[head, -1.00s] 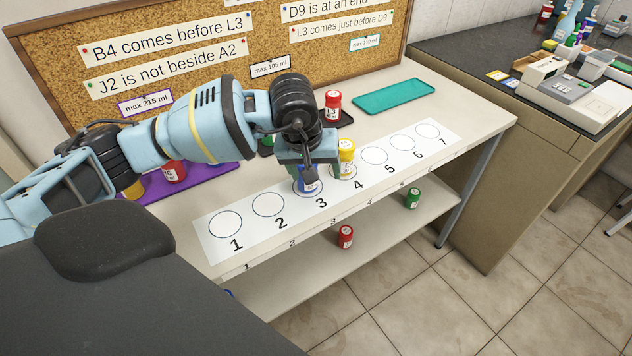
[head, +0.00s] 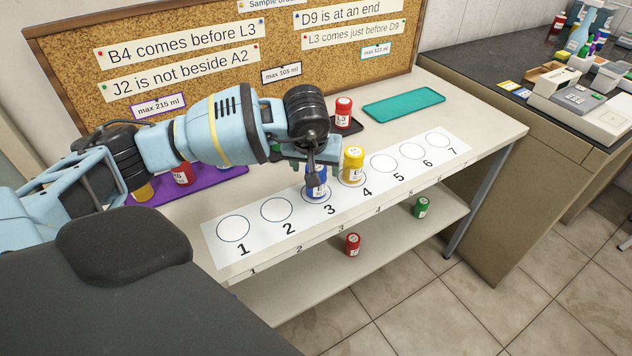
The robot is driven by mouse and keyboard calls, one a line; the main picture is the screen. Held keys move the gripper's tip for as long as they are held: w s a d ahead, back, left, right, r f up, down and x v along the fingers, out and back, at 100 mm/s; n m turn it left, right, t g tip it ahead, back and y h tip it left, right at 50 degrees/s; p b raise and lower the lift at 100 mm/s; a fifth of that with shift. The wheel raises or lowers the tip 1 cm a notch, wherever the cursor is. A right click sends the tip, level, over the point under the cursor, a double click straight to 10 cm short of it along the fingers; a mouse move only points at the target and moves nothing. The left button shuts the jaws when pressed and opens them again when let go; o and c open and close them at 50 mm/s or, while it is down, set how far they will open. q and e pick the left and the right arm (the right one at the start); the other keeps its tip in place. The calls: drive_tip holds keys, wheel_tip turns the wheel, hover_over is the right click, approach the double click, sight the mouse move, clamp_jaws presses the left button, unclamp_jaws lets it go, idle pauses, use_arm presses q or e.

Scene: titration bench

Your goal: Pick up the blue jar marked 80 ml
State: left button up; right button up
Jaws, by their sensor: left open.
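A blue jar (head: 316,188) with a white label stands upright on circle 3 of the white numbered strip (head: 213,236). The writing on its label is too small to read. My left gripper (head: 317,167) is open, pointing down at the blue jar's upper part. It hides the top of the jar, and I cannot tell whether the fingers touch it. My right gripper is not in view.
A yellow jar (head: 353,160) stands close by on circle 4. A red jar (head: 343,112) sits on a black tray behind. A purple tray (head: 205,180) holds jars, and a teal tray (head: 403,103) is empty. Red (head: 352,245) and green (head: 421,207) jars stand on the lower shelf.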

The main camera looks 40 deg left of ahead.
use_arm(q)
drive_tip(key=shift+x, duration=1.85)
drive_tip(key=c, duration=1.1)
